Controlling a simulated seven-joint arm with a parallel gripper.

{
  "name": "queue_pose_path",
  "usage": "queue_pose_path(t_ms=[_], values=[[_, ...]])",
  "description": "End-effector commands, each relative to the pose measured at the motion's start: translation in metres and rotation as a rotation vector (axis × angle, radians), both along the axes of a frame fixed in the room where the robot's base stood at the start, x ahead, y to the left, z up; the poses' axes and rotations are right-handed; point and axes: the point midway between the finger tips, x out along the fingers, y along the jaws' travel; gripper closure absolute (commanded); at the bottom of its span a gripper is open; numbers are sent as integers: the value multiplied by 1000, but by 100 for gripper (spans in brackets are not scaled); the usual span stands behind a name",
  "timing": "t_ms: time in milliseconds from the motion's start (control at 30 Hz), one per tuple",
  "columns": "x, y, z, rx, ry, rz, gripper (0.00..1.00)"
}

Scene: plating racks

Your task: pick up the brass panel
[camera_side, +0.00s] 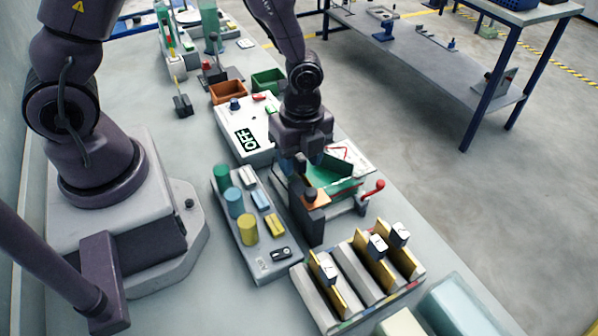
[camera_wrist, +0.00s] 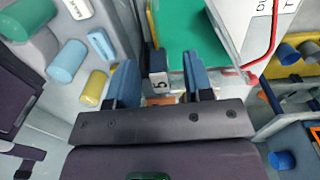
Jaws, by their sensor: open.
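My gripper (camera_wrist: 158,85) is open, with a blue finger on each side. A dark block with a white label reading 5 (camera_wrist: 158,80) shows between the fingers, apart from both. An orange-brown piece (camera_wrist: 160,100) shows just below it. In the side view my gripper (camera_side: 300,165) points down over the green fixture, and its fingertips are partly hidden. I cannot tell which one the task means. My gripper is behind and left of that rack.
A grey tray (camera_side: 262,262) with green, blue and yellow cylinders lies left of my gripper. A green plate (camera_side: 330,172) and a red-knobbed lever (camera_side: 376,187) are close by. A white OFF board (camera_side: 228,122) and bins (camera_side: 228,92) stand behind. Pale blocks (camera_side: 462,305) are front right.

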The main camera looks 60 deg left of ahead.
Motion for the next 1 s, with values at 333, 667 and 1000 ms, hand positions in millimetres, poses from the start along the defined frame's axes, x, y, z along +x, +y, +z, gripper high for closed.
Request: queue_pose_path(t_ms=[333, 667, 1000], values=[[0, 0, -2, 0, -1, 0, 76], [0, 0, -1, 0, -1, 0, 100], [2, 0, 16, -1, -5, 0, 100]])
